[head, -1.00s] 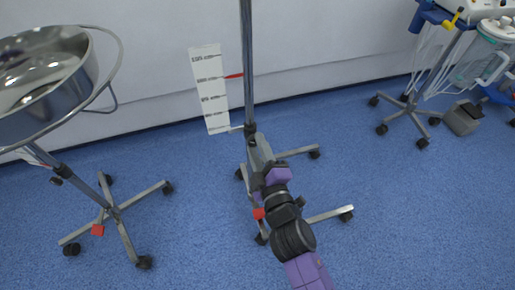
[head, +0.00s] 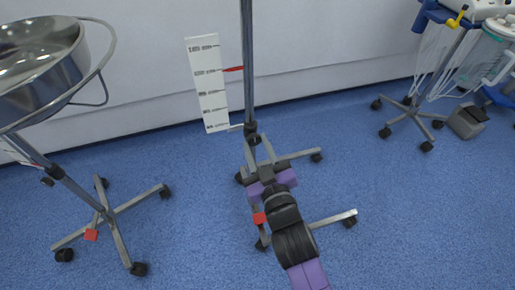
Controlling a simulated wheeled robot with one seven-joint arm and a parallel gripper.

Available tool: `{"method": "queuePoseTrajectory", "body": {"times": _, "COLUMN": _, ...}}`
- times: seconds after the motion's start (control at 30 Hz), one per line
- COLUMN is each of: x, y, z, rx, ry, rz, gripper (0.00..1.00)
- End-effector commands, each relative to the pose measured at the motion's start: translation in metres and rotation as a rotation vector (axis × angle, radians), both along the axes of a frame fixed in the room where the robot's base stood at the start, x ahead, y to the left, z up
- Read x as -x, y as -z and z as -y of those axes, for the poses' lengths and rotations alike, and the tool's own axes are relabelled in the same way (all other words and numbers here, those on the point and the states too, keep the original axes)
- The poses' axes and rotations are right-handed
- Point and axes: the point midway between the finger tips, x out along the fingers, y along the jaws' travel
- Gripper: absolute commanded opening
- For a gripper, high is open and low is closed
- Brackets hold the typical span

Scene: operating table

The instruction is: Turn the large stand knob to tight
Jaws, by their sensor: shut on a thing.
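The stand is a tall metal pole (head: 247,60) on a wheeled base with several legs. The large stand knob (head: 252,138) is a small black part low on the pole, just under a black collar. My gripper (head: 259,146) reaches up to it from below. Its two grey fingers point at the pole, one on each side of the knob, and are shut on it. The fingers hide part of the knob, and its turn angle cannot be read. A white scale plate (head: 208,85) with a red pointer (head: 233,69) is fixed left of the pole.
A steel basin (head: 40,65) on a wheeled stand (head: 103,213) is at the left. Another wheeled stand (head: 411,113) and a grey pedal (head: 466,121) are at the right. A red block (head: 259,218) is on the stand's base. Blue floor is clear between the stands.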

Motion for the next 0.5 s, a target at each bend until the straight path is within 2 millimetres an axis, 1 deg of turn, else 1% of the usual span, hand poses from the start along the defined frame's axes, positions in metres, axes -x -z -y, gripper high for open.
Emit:
{"method": "queuePoseTrajectory", "body": {"times": 0.03, "x": 0.0002, "y": 0.0033, "z": 0.0009, "rx": -0.017, "ry": 0.002, "rz": -0.009, "gripper": 0.00}}
{"method": "queuePoseTrajectory", "body": {"times": 0.2, "x": 0.0001, "y": 0.0031, "z": 0.0011, "rx": -0.062, "ry": 0.003, "rz": -0.022, "gripper": 0.00}}
{"method": "queuePoseTrajectory", "body": {"times": 0.5, "x": 0.0002, "y": 0.0031, "z": 0.0009, "rx": -0.084, "ry": 0.003, "rz": -0.029, "gripper": 0.00}}
